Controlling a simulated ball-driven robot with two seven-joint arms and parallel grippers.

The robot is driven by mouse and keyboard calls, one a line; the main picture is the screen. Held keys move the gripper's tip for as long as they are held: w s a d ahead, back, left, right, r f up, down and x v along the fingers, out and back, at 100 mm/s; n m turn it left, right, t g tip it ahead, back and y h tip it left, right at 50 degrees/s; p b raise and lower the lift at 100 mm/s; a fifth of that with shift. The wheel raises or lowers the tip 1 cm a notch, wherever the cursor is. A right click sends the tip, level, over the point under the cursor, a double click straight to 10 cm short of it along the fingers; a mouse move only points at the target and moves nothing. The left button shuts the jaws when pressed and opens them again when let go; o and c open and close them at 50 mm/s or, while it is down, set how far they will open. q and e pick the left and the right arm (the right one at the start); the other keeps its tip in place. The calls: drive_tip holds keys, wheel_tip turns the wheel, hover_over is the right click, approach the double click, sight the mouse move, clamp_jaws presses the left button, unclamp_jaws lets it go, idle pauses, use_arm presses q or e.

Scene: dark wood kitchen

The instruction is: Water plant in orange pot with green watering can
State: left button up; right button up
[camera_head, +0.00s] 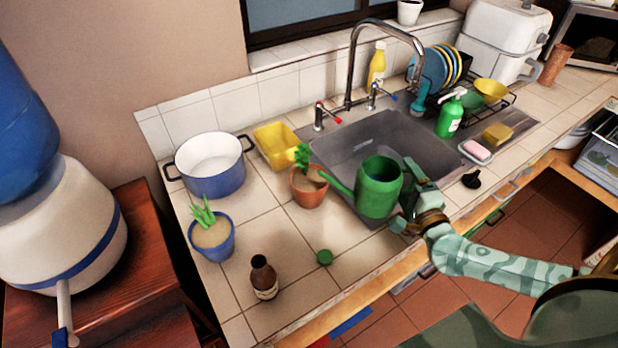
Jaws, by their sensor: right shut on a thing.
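No water shows. My right gripper is shut on the can at its right side. My left gripper is not in view.
A blue pot with a plant (212,237), a brown bottle (264,278) and a green cap (324,257) stand on the counter at left and front. A white-blue cooking pot (211,166) and yellow container (275,145) sit behind. The tall faucet (352,65) rises behind the sink (400,135).

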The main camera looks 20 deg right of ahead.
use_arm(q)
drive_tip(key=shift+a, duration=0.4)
use_arm(e)
drive_tip(key=d+m+h, duration=0.1)
drive_tip(key=d+h, duration=0.1)
drive_tip(key=d, duration=0.7)
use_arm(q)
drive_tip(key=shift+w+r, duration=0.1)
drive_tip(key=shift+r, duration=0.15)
use_arm(e)
drive_tip(key=shift+a, duration=0.1)
